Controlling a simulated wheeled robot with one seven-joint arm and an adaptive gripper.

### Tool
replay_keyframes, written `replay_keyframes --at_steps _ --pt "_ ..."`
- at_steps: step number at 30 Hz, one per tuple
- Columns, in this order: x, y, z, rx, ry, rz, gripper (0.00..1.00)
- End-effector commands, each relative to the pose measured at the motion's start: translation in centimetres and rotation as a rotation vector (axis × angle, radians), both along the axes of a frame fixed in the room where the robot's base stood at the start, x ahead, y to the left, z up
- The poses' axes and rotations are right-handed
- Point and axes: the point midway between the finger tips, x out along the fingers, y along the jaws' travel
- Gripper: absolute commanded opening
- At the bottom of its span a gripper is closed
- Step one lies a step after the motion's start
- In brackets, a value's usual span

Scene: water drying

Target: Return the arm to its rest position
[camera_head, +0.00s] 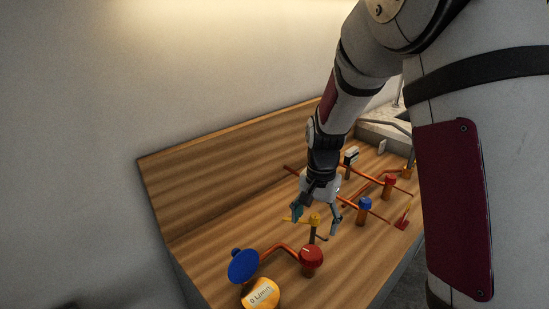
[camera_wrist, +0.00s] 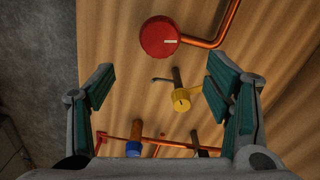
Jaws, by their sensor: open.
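My gripper (camera_head: 316,218) is open and empty, hanging over the wooden bench with its fingers pointing down. In the wrist view its two teal-padded fingers (camera_wrist: 160,92) are spread wide. A yellow-topped valve (camera_head: 314,220) stands between or just behind the fingertips, and it also shows between them in the wrist view (camera_wrist: 181,100). I cannot tell whether a finger touches it. My arm reaches down from the upper right of the head view. A red knob (camera_head: 311,256) stands nearer, at the end of a copper pipe (camera_head: 280,248).
The wooden bench (camera_head: 215,220) has a raised back panel (camera_head: 225,170) against a grey wall. A blue disc (camera_head: 243,266) and a yellow gauge marked "0 L/min" (camera_head: 261,293) are at the front. A blue knob (camera_head: 365,204) and red knob (camera_head: 389,181) stand to the right.

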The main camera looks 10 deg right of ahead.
Motion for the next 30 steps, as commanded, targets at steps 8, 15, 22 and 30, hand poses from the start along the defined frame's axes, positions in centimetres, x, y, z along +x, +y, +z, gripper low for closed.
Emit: replay_keyframes --at_steps 8,15,22,30 --pt "-1.9 0.2 5.1 0.022 -0.066 0.090 0.72" --pt "-6.0 0.4 11.4 0.030 -0.159 0.240 0.72" --pt "-10.7 0.3 16.0 0.006 -0.250 0.383 0.72" --pt "-16.6 0.1 19.4 -0.058 -0.347 0.549 0.72"
